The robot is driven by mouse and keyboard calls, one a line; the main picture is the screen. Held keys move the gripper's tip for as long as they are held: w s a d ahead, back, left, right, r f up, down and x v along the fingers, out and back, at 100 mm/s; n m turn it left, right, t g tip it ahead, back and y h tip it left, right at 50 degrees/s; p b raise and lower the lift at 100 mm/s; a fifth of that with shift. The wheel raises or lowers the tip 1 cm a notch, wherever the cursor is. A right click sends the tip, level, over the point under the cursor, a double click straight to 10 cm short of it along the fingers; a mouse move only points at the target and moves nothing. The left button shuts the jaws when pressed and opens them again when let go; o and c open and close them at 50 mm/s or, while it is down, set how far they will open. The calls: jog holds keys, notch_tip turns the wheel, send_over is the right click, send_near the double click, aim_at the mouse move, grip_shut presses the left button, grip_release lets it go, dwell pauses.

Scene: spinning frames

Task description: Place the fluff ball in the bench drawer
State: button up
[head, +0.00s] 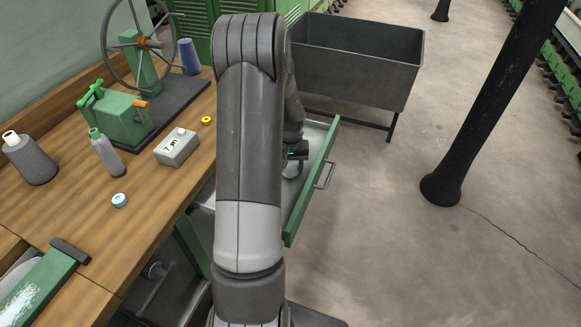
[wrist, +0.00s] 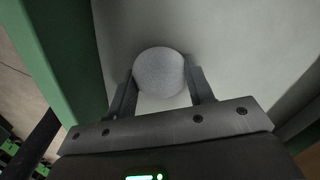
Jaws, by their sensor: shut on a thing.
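The fluff ball (wrist: 159,72) is round and pale grey. In the wrist view it sits between the two fingers of my gripper (wrist: 162,90), which is shut on it. The bench drawer (head: 311,195) is pulled open, with a green front and a bar handle, in the middle of the head view. My gripper is over or inside it, behind the front panel. The drawer's pale inside (wrist: 240,45) and green wall fill much of the wrist view. My arm hides much of the drawer in the head view. I cannot tell whether the ball touches the drawer floor.
The wooden bench (head: 150,210) holds a green winding machine (head: 125,115), a grey box (head: 177,147), a yellow ring (head: 206,120), bobbins and a small blue-white roll (head: 119,200). A dark metal bin (head: 355,65) stands behind the drawer. A black column (head: 490,110) stands right; open floor lies between.

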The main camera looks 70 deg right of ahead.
aim_at(290, 166)
jog(key=o, duration=0.9)
jog(key=shift+f, duration=0.1)
jog(key=shift+o, duration=0.2)
notch_tip(290, 166, up, 12)
jog(key=shift+w+r, duration=0.1)
jog(key=shift+r, duration=0.1)
